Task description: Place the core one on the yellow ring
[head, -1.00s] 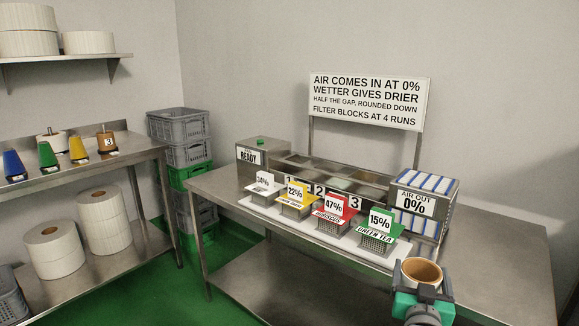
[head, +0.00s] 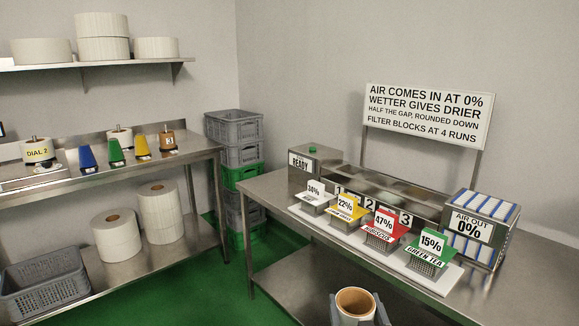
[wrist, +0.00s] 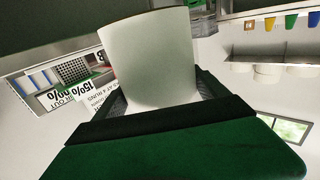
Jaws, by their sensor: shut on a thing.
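My gripper (head: 359,312) is at the bottom edge of the head view, shut on a short white-sided core (head: 356,302) with a brown, hollow inside. The core also fills the middle of the wrist view (wrist: 150,60), between the dark fingers; no number shows on it. A brown core marked 3 (head: 167,139) stands on the left bench, beside a yellow tapered piece (head: 142,147). I cannot make out a yellow ring as such. My gripper is well apart from these, in front of the right table.
Blue (head: 87,159) and green (head: 115,151) tapered pieces and a roll labelled DIAL 2 (head: 37,151) also stand on the left bench (head: 95,182). The right table (head: 500,290) carries tea trays and an air-out box (head: 480,229). Crates (head: 233,128) stack between; green floor lies open.

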